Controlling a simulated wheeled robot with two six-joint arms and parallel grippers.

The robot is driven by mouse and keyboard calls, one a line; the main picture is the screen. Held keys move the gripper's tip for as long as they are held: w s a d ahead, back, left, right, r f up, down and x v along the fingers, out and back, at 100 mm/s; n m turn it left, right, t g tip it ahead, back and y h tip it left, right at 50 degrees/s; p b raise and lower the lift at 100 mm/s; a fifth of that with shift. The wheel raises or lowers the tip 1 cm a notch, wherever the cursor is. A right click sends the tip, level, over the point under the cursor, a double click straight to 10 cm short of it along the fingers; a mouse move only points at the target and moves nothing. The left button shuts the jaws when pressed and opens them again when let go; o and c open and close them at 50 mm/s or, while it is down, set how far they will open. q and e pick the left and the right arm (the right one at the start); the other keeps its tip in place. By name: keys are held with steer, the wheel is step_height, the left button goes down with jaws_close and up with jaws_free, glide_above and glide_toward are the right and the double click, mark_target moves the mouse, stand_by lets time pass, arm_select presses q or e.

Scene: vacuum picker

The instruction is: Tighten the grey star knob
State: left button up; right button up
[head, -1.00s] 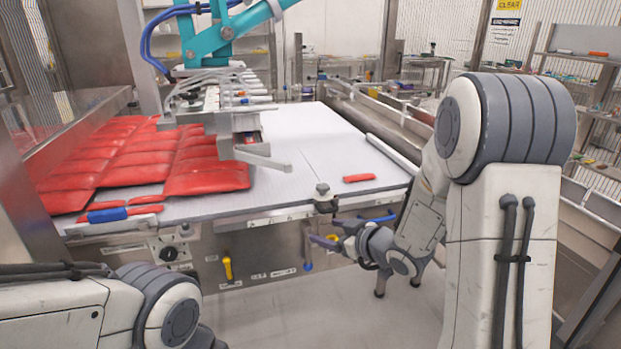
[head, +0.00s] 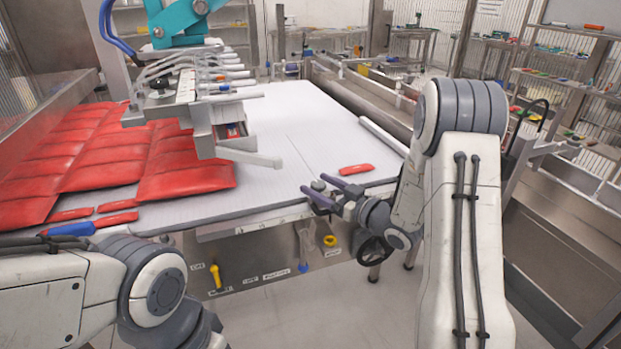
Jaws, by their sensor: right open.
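The grey star knob (head: 318,185) is at the front edge of the white belt table, right of centre. My right gripper (head: 312,183) is open, its two purple-grey fingers pointing left at table-edge height. The knob shows between the fingertips. I cannot tell whether the fingers touch it, and its lower part is hidden by the near finger. My left arm shows at the lower left, but its gripper is out of view.
Red pouches (head: 120,155) cover the belt's left side under a teal picker arm (head: 180,45). A blue-handled tool (head: 90,226) lies front left. A yellow lever (head: 215,277) hangs on the front panel.

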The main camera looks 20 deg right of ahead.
mark_target(314, 181)
steer(key=shift+x, duration=1.7)
jaws_close()
steer(key=shift+d+f+m+t+h+b, duration=0.1)
steer(key=shift+m+t+h+b, duration=0.6)
steer(key=shift+h, duration=0.5)
steer(key=shift+w+d+m+h, duration=0.15)
steer(key=shift+d+m+h, duration=0.15)
steer(key=shift+m+h, duration=0.6)
jaws_free()
